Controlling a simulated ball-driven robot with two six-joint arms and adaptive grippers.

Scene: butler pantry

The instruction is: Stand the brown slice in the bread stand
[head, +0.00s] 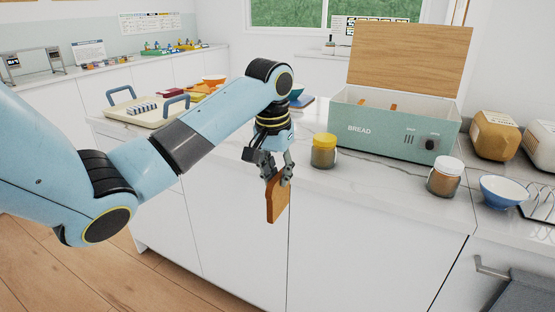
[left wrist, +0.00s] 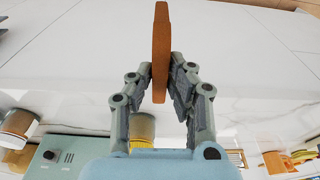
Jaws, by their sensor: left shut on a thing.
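The brown slice (head: 276,202) is a flat piece of bread, held upright in front of the counter's front edge. My left gripper (head: 275,176) is shut on its upper part. In the left wrist view the slice (left wrist: 161,40) shows edge-on between the two fingers of the gripper (left wrist: 162,76). A wire rack (head: 540,204), which looks like the bread stand, is at the far right, cut off by the picture edge. It is well to the right of the gripper. My right gripper is not in view.
A green bread bin (head: 387,132) with its wooden lid up stands on the counter (head: 355,172). A yellow jar (head: 323,152), a brown jar (head: 444,178) and a blue-white bowl (head: 503,191) stand between the gripper and the rack. A tray (head: 130,112) is at the left.

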